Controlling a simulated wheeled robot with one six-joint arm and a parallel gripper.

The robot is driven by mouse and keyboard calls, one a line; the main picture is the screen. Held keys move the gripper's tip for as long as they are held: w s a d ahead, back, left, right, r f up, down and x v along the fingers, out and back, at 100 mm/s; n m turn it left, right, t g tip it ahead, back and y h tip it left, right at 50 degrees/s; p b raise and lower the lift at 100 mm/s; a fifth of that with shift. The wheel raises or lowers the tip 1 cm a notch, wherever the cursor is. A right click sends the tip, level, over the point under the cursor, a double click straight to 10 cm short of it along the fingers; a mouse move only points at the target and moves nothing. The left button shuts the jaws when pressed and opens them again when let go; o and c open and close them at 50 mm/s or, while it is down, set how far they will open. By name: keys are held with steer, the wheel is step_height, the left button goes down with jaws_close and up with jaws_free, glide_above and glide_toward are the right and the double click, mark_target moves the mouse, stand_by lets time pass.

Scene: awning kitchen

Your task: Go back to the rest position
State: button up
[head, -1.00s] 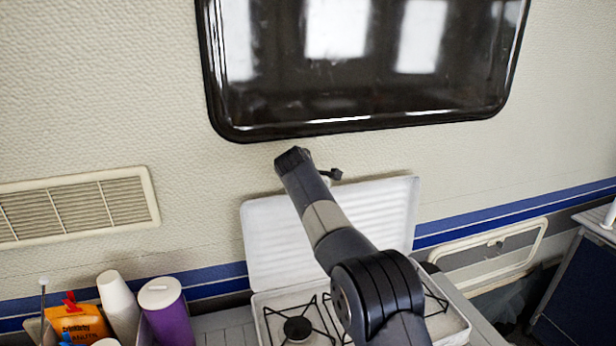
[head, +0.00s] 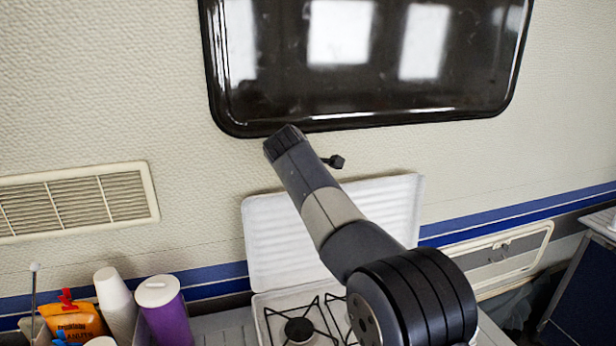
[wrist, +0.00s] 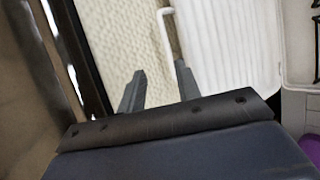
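My gripper (wrist: 160,68) shows in the wrist view with its two grey fingers apart and nothing between them. The textured wall and the white ribbed stove lid lie beyond them. In the head view my arm reaches up and left over the stove, its bend just below the window's lower edge. The gripper is mostly hidden behind the arm there. A small dark piece shows right of the arm, and I cannot tell if it is a fingertip.
A two-burner stove (head: 263,318) has its white lid (head: 273,245) raised against the wall. A black-framed window (head: 365,60) is above. At the lower left stand a purple tumbler (head: 168,325), white cups (head: 116,305) and an orange pouch (head: 75,322). A vent (head: 78,203) is left.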

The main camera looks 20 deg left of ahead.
steer(key=shift+v, duration=0.85)
steer(key=shift+p+x, duration=2)
steer(key=shift+x, duration=3.45)
steer(key=shift+s, duration=0.1)
